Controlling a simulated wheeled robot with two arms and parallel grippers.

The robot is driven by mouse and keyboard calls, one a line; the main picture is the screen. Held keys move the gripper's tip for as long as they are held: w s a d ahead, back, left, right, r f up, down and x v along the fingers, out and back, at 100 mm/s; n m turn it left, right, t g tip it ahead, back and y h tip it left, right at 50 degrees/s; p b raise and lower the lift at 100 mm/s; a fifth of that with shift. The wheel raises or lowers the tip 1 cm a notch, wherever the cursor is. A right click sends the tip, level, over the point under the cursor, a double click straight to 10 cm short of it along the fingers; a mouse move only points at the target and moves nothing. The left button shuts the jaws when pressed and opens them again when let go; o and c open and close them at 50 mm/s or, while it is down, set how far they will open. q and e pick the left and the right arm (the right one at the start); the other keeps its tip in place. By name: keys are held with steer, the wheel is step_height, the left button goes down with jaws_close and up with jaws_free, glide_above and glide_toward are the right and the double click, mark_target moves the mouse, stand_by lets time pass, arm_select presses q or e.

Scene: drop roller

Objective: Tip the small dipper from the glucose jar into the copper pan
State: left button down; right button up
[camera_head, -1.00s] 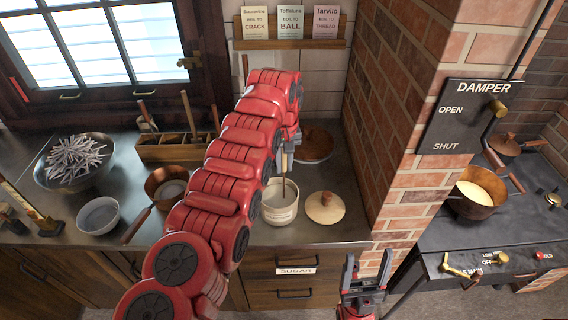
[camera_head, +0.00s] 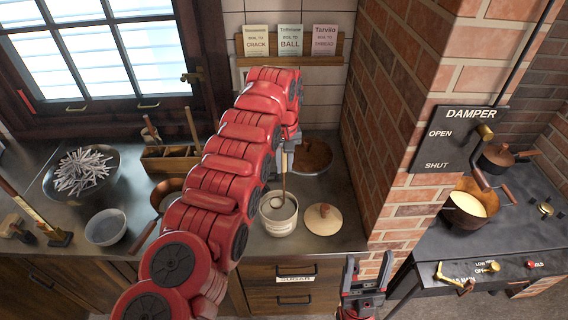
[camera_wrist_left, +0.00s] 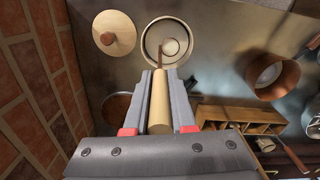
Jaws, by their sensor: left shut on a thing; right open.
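My left gripper (camera_head: 287,147) is shut on the wooden handle of the small dipper (camera_wrist_left: 159,105). The dipper's shaft points down and its small round bowl (camera_head: 277,202) shows at the mouth of the cream glucose jar (camera_head: 279,222). In the left wrist view the bowl appears within the jar's rim (camera_wrist_left: 147,40); its exact height is unclear. A copper pan (camera_head: 170,188) with a wooden handle stands on the counter left of the jar, partly behind my left arm. Another copper pan (camera_head: 466,212) with yellow contents is on the stove. My right gripper (camera_head: 365,285) is open and empty at the front.
A round wooden lid (camera_head: 323,219) lies right of the jar. A wooden rack (camera_head: 172,160), a bowl of pale sticks (camera_head: 85,180) and a smaller bowl (camera_head: 106,227) stand to the left. A brick pillar (camera_head: 395,140) stands between the counter and the stove.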

arm_select(q)
steer(key=shift+r+p, duration=2)
steer(key=shift+r, duration=0.35)
steer(key=shift+f, duration=0.1)
